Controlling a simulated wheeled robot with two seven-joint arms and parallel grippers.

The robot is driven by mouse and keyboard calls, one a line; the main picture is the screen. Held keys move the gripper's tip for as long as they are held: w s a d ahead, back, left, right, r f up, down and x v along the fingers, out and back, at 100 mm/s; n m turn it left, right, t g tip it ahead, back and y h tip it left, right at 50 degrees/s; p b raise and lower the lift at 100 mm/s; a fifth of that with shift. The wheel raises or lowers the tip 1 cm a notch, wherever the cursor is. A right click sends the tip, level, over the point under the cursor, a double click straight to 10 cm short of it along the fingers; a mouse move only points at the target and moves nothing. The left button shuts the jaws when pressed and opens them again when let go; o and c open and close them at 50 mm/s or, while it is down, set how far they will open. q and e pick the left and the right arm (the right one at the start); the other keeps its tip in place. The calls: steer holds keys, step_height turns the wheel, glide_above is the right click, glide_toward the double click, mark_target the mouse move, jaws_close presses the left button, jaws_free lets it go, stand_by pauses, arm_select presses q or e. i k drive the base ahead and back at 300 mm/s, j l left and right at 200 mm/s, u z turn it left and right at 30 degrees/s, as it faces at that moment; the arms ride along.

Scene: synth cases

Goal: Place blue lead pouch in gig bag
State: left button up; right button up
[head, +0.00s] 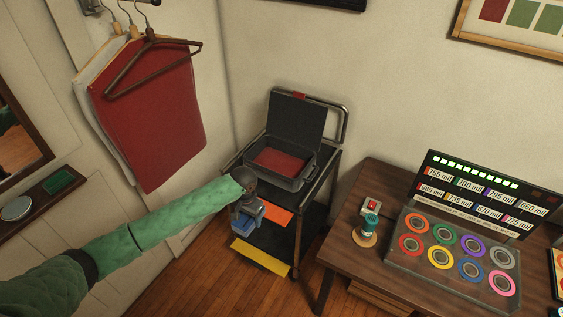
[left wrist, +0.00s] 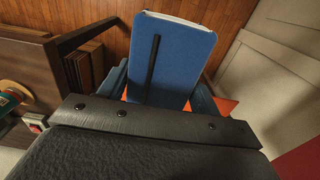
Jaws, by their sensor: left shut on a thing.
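The blue lead pouch (left wrist: 178,60) is a flat blue rectangle with a dark strip down its face and a pale edge at its far end. My left gripper (left wrist: 163,100) is shut on its near end. In the head view, my left gripper (head: 247,222) is at the trolley's front left side, lower in the picture than the bag, with little of the pouch discernible. The gig bag (head: 308,171) is a dark open case with red lining, on the trolley top, its lid raised at the back. No pouch shows inside it. My right gripper is not in view.
The trolley (head: 303,225) has a metal frame, with an orange piece (head: 278,217) and a yellow piece (head: 260,256) on lower levels. A wooden desk (head: 345,245) with a control panel stands to the right. Red and white garments (head: 155,120) hang at the left.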

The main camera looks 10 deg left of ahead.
mark_target(272, 168)
steer(key=i, duration=1.3)
